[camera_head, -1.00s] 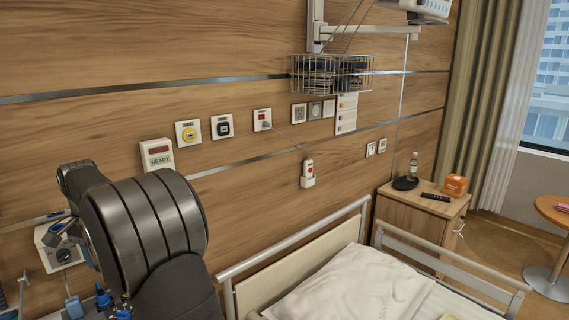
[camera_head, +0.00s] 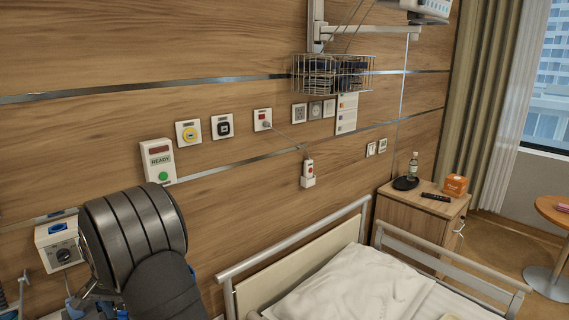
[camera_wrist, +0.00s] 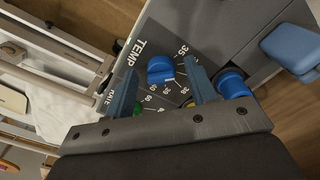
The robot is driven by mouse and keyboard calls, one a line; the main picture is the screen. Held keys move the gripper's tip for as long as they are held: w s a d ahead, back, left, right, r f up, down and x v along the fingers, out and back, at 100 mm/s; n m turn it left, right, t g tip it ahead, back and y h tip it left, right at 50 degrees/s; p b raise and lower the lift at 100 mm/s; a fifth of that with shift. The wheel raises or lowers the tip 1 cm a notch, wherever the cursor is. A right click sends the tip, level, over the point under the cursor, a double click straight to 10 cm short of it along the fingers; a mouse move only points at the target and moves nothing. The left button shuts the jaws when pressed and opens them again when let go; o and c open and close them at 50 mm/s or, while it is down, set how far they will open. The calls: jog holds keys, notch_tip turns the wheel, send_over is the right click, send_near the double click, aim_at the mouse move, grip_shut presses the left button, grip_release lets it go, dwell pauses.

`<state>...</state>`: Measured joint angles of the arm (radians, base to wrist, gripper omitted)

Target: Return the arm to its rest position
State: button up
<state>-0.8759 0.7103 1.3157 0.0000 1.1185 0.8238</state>
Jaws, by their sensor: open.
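My gripper (camera_wrist: 159,68) shows in the wrist view with its two blue-grey fingers spread apart and nothing held between them. Beyond the fingers is a grey panel (camera_wrist: 205,28) marked TEMP with a printed number scale. A blue knob (camera_wrist: 159,70) on it appears in the gap between the fingers; I cannot tell how far off it is.
A READY box (camera_head: 158,161) with a green button and a dial box (camera_head: 59,242) are on the wood wall near my arm. A bed rail (camera_head: 295,240) and pillow (camera_head: 348,284) lie to the right. A corded handset (camera_head: 308,173) hangs above the bed.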

jog(key=n, duration=0.5)
jog(key=shift+d+r+n, duration=0.1)
jog(key=shift+r+n, duration=0.1)
jog(key=shift+n, duration=0.1)
notch_tip(320, 180, up, 15)
jog(key=shift+f, duration=0.15)
jog(key=o, duration=1.1)
jog(key=s+a+f+n+t+y, duration=0.25)
jog(key=s+a+y, duration=0.25)
jog(key=s, duration=0.3)
jog(key=s+a+f+n+t+y, duration=0.1)
jog(key=s+a+f+y, duration=0.35)
jog(key=s, duration=0.35)
jog(key=s+d+r+t+y, duration=0.25)
jog(key=d+t, duration=0.25)
jog(key=d, duration=0.4)
jog(key=s+d+r+t+y, duration=0.1)
jog(key=s+d+r+t, duration=0.2)
jog(key=d, duration=0.6)
jog(key=shift+m+t, duration=0.35)
jog(key=shift+t, duration=0.3)
jog(key=x, duration=0.6)
jog(key=f+x, duration=0.1)
jog(key=x, duration=0.2)
jog(key=shift+w, duration=0.5)
